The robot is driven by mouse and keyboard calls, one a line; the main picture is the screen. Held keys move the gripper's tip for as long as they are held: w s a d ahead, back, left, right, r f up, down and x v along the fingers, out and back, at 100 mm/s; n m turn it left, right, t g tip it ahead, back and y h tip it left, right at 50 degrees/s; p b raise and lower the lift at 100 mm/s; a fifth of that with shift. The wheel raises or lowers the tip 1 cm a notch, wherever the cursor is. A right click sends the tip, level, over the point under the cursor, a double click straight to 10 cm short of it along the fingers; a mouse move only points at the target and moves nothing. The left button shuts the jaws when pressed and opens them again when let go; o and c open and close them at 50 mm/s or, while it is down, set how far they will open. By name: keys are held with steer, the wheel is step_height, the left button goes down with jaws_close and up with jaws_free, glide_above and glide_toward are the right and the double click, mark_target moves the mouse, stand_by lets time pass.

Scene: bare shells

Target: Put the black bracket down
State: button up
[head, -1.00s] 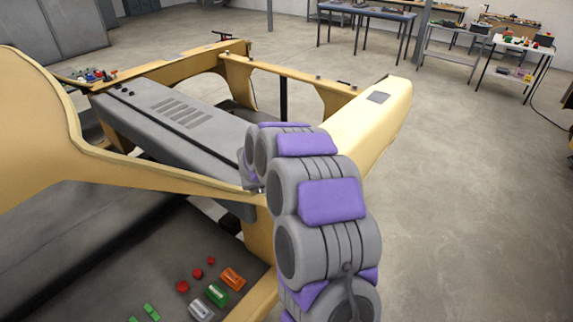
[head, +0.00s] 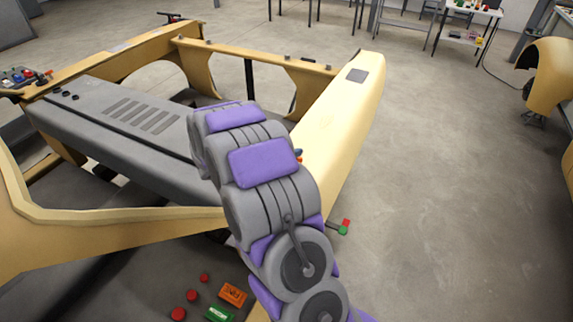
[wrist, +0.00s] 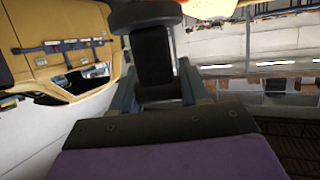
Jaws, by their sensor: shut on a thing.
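The black bracket (wrist: 154,50) shows in the wrist view, upright at the top centre, with a wider rounded dark part at its upper end. My gripper (wrist: 157,88) is shut on it, with a blue-grey finger on each side. In the head view my own grey and purple arm reaches over the yellow shell and hides both gripper and bracket. I cannot tell from there how high the bracket is or whether it touches anything.
A yellow shell (head: 335,120) with a grey slotted panel (head: 110,120) fills the left and centre. Red knobs (head: 193,295) and orange and green blocks lie on a dark surface near the front. Open concrete floor (head: 450,170) lies to the right. A white table (head: 470,12) stands far back.

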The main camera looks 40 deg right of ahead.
steer(key=shift+f, duration=0.85)
steer(key=f, duration=0.1)
steer(key=d+f, duration=0.2)
steer(key=f, duration=0.1)
steer(key=shift+f+b, duration=0.1)
steer(key=shift+b, duration=0.2)
steer(key=shift+s+a, duration=0.15)
steer(key=shift+a, duration=0.2)
steer(key=o, duration=0.8)
steer(key=shift+a, duration=0.2)
steer(key=shift+o, duration=0.9)
steer(key=shift+a, duration=0.15)
steer(key=shift+a+r, duration=0.1)
steer(key=shift+r, duration=0.1)
